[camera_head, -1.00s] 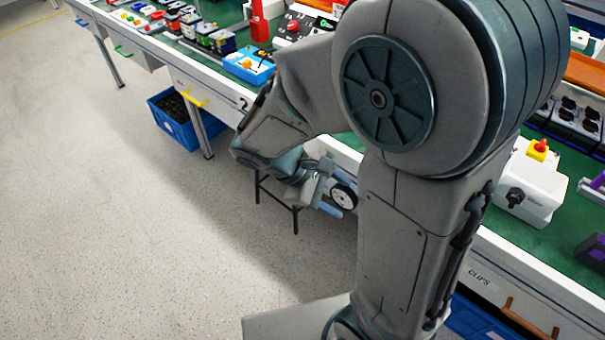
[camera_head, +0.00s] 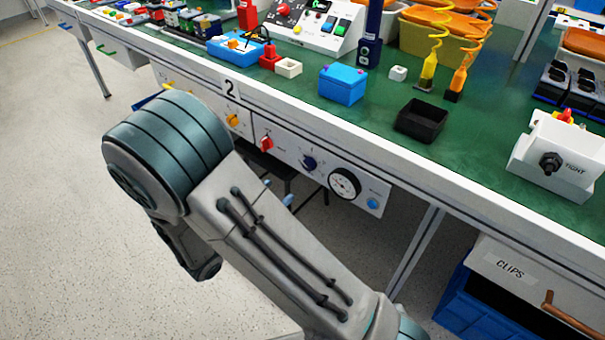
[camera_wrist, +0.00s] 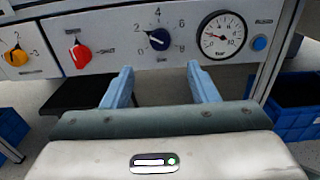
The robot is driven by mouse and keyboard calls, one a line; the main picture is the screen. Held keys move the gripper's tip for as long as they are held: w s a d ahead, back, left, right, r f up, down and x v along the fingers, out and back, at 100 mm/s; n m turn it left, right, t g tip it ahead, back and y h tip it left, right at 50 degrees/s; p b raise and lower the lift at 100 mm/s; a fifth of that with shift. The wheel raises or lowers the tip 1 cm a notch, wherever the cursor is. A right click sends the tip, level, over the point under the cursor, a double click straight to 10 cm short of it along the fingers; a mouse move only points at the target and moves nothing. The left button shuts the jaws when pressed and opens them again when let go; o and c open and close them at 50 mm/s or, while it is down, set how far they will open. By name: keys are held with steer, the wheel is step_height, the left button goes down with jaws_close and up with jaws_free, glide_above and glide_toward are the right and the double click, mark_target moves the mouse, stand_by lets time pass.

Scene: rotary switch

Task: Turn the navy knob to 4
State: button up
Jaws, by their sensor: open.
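The navy knob (camera_wrist: 158,39) is on the white front panel (camera_wrist: 110,40), in the wrist view's upper middle. Numbers 0, 2, 4, 6 and 8 ring it, with 4 at the top. Its white mark seems to point up-left toward 2. The knob also shows in the head view (camera_head: 309,162), right of the red knob. My gripper (camera_wrist: 159,68) is open and empty. Its two blue fingers are wide apart, below the knob in the picture and apart from it. In the head view my arm hides most of the gripper.
A red knob (camera_wrist: 80,54) and a yellow knob (camera_wrist: 16,55) are left of the navy one. A round gauge (camera_wrist: 222,36) and a blue button (camera_wrist: 259,44) are to its right. The green bench top (camera_head: 300,105) above holds several items. Blue crates (camera_wrist: 298,118) stand below.

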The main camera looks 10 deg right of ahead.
mark_target(306, 167)
steer(key=b+x, duration=0.2)
steer(key=x, duration=0.8)
steer(key=shift+w+d, duration=0.1)
steer(key=shift+d, duration=0.1)
steer(key=c, duration=1)
